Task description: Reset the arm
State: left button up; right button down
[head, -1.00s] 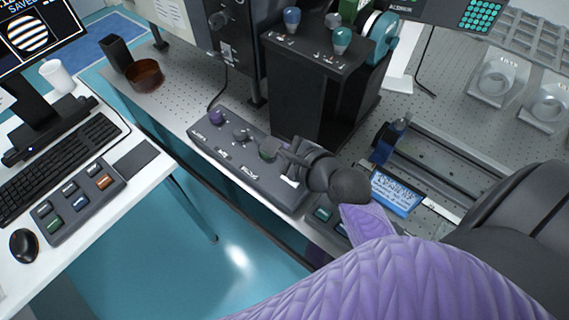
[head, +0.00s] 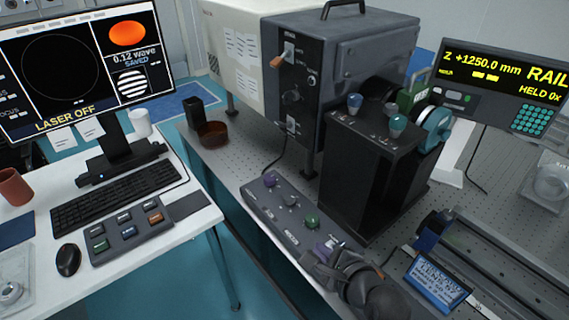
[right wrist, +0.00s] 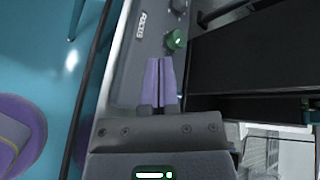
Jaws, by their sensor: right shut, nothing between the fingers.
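My right gripper (head: 329,246) is low in the middle of the head view, over the near end of the dark control box (head: 262,205). Its purple fingers also show in the right wrist view (right wrist: 159,66), closed together with nothing between them. They point along the box, just short of its green knob (head: 312,221), which shows beyond the fingertips in the right wrist view (right wrist: 175,40). I cannot tell whether they touch the box. My left gripper is in neither view.
A black block with levers (head: 372,165) stands right of the control box. A rail (head: 500,285) and a blue-screened display (head: 437,283) are at the lower right. The white desk (head: 185,235) holds a monitor (head: 75,70), keyboard, mouse and button pad. Blue floor lies between desk and bench.

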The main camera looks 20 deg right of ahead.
jog(key=s+a+f+n+g+h, duration=0.2)
jog(key=s+n+g, duration=0.8)
jog(key=s+n, duration=1.1)
notch_tip(320, 180, down, 20)
jog(key=n+g, duration=0.1)
jog(key=n, duration=0.4)
jog(key=s+d+f+g, duration=0.1)
jog(key=s+d+f, duration=0.2)
jog(key=s+f, duration=0.6)
jog(key=s, duration=0.3)
jog(key=shift+s+d+h, duration=0.15)
jog(key=shift+h, duration=0.15)
